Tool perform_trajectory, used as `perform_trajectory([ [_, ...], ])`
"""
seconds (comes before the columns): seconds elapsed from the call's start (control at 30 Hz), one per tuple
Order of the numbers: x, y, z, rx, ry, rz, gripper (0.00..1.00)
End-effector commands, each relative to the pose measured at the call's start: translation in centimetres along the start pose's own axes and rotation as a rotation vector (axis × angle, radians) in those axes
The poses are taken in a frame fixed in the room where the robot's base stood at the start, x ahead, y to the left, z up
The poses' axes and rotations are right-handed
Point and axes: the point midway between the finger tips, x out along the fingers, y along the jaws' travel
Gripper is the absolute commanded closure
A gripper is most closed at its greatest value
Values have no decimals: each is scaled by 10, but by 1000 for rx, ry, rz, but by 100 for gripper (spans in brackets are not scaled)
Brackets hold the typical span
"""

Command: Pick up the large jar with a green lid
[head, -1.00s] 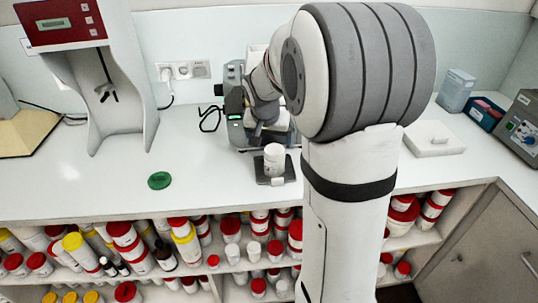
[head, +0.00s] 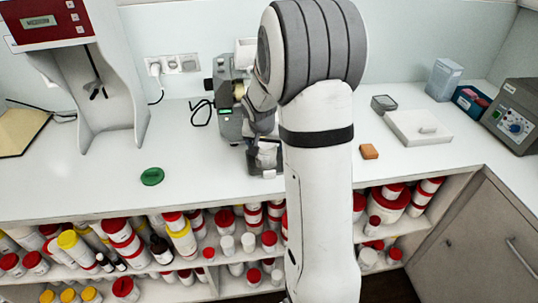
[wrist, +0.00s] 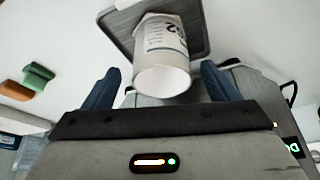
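A white open-topped jar (wrist: 165,48) with a printed label stands on a grey plate (wrist: 200,15) in the wrist view. No lid is on it. My gripper (wrist: 160,88) is open, with one dark blue finger on each side of the jar and a gap visible at both sides. In the head view my gripper (head: 264,150) is low over the plate and mostly hides the jar. A green round lid (head: 152,176) lies flat on the white counter, left of my gripper.
A grey machine (head: 231,118) stands behind my gripper, and a red-topped stand (head: 98,75) at left. An orange block (head: 369,151) and a white slab (head: 418,128) lie at right. Shelves below hold several jars. The counter around the lid is clear.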

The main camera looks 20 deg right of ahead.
Motion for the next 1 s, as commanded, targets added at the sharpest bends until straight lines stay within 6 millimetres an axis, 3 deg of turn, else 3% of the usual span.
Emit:
perform_trajectory([
  [0.63,0,0,0,0,0,0,72],
  [1.0,-4,0,-2,1,1,0,73],
])
